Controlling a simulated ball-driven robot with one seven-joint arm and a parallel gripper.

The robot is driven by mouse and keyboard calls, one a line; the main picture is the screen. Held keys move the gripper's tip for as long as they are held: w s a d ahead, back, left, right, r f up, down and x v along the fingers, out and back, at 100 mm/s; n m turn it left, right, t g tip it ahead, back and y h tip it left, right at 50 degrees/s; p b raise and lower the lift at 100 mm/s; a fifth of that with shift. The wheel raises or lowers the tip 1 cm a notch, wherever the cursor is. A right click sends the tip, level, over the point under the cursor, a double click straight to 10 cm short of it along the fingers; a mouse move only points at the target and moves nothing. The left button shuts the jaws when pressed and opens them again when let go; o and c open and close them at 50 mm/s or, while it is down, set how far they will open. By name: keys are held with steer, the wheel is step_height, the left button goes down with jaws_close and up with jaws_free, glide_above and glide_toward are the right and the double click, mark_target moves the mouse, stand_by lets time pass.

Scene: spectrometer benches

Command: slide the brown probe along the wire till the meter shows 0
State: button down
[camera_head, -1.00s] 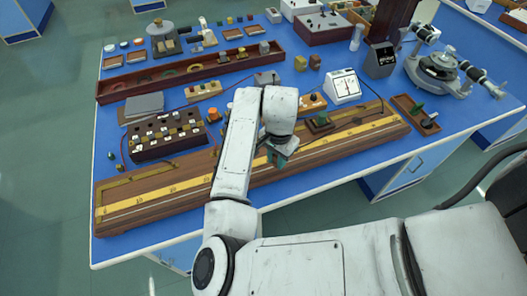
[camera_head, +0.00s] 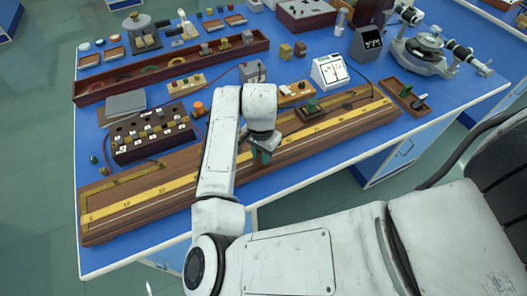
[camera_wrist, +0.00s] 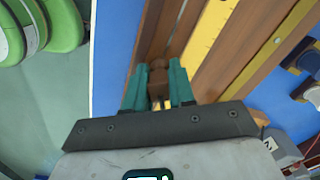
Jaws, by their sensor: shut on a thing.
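My gripper (camera_head: 262,155) is over the long wooden wire board (camera_head: 130,218), near its front side and left of the dark block with a green knob. In the wrist view its teal fingers (camera_wrist: 156,82) are closed on the brown probe (camera_wrist: 158,76). The probe is hidden in the head view. The yellow scale (camera_head: 145,197) runs along the board, and also shows in the wrist view (camera_wrist: 208,40).
A dark block with a green knob (camera_head: 308,110) sits on the board right of my gripper. A plug box (camera_head: 150,137) stands behind the board at left. A small tray (camera_head: 405,98) lies beyond its right end. Blue bench top (camera_head: 290,183) is clear along the front.

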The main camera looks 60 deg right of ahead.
steer(key=shift+w+a+b, duration=0.25)
steer(key=shift+w+a, duration=0.65)
steer(key=shift+a, duration=0.45)
steer(key=shift+w+a+b, duration=0.2)
steer(key=shift+w+a, duration=0.75)
steer(key=shift+a, duration=0.45)
steer(key=shift+w+a+b, duration=0.25)
steer(key=shift+w+a, duration=0.65)
steer(key=shift+a, duration=0.45)
steer(key=shift+w+a, duration=0.1)
steer(key=shift+a, duration=0.05)
steer(key=shift+f, duration=0.35)
stand_by(0.6)
steer(key=shift+a, duration=0.2)
stand_by(2.6)
